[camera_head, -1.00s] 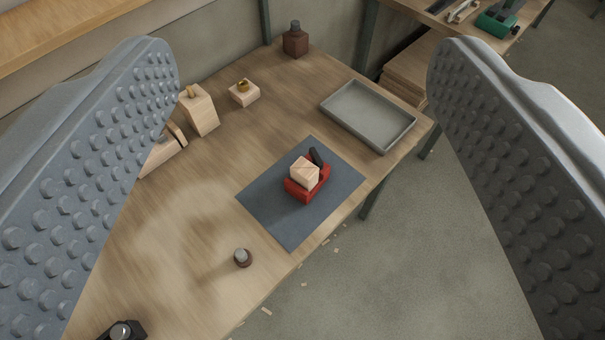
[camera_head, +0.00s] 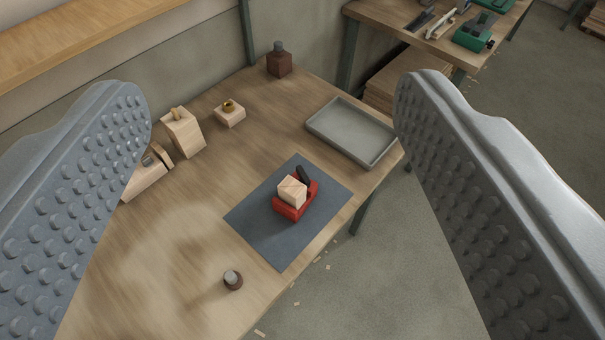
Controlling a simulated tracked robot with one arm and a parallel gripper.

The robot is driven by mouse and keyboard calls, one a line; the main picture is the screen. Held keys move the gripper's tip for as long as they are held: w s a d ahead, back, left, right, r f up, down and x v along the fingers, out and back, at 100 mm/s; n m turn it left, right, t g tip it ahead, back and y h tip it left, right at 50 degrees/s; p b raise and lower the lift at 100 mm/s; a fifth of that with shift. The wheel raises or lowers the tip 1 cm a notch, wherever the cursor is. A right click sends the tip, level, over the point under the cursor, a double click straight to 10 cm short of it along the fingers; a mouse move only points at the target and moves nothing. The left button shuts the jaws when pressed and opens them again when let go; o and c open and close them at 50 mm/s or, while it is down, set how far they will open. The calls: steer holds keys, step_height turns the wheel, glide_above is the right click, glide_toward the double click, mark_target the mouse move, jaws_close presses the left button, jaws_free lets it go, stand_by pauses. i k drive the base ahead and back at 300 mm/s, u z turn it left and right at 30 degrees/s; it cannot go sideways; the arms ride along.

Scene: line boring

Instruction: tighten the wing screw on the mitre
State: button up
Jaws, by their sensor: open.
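The mitre appears to be the small red tool (camera_head: 290,212) on the dark mat (camera_head: 262,238), with a pale wooden block (camera_head: 292,190) set in it. A black part (camera_head: 304,176) sticks up at its back right; I cannot tell at this size whether it is the wing screw. My gripper (camera_head: 272,90) is open, its two grey studded fingers wide apart at the left and right of the view. Nothing is between the fingers, and they are well above the bench, apart from the red tool.
On the wooden bench (camera_head: 160,240) are a grey tray (camera_head: 350,133), a dark brown bottle (camera_head: 279,62), a block with a brass piece (camera_head: 230,114), wooden tools (camera_head: 184,133) at left and a small round knob (camera_head: 232,280) in front. Another bench with green tools (camera_head: 480,32) stands behind right.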

mark_target(304, 179)
steer(key=k, duration=1.1)
steer(key=u, duration=0.35)
steer(key=i, duration=1.6)
steer(key=z, duration=0.65)
